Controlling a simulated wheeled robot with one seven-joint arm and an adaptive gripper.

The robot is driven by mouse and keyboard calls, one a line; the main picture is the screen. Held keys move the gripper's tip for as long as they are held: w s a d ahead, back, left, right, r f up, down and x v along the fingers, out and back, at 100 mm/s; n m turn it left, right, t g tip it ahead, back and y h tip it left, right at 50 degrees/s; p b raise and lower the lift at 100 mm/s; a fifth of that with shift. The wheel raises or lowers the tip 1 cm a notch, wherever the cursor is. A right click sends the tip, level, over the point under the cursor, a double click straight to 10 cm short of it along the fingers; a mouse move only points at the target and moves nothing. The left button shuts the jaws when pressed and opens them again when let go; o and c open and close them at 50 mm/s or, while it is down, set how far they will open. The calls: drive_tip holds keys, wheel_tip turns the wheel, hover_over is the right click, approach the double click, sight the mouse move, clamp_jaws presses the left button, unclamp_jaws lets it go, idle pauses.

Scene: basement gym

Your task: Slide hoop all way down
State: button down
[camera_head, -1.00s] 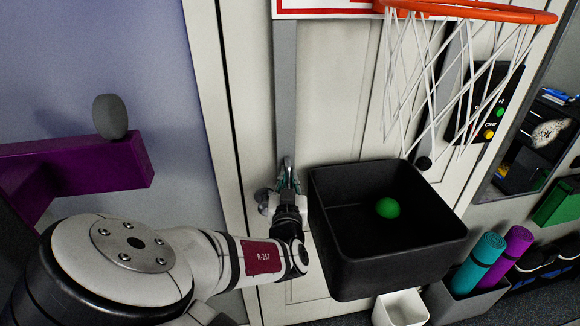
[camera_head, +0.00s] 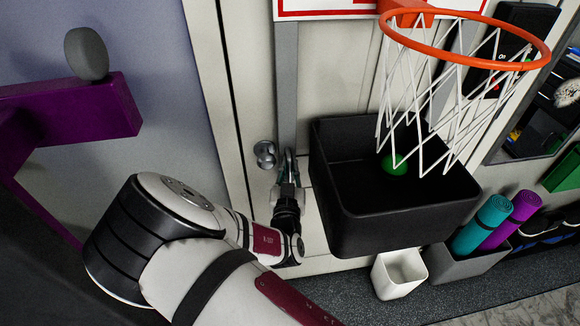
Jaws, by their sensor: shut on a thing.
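The hoop has an orange rim (camera_head: 470,57) with a white net, below a white, red-edged backboard (camera_head: 340,8) cut off by the top edge of the head view. A grey upright strip (camera_head: 286,85) runs down from the backboard along the pale door. My gripper (camera_head: 287,168) is at the strip's lower end, left of the bin, and is shut on it. The exact grip between the fingers is too small to see clearly.
A round door knob (camera_head: 264,154) is just left of my gripper. A small white bin (camera_head: 399,272) stands on the floor below the black bin. A grey box (camera_head: 465,260) with rolled mats is at right. A purple beam (camera_head: 70,108) with a grey knob is at left.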

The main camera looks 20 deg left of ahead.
drive_tip(key=c, duration=1.6)
unclamp_jaws()
drive_tip(key=shift+f, duration=0.4)
drive_tip(key=shift+r, duration=0.1)
drive_tip(key=shift+s, duration=0.1)
drive_tip(key=v, duration=1.2)
drive_tip(key=shift+r, duration=0.1)
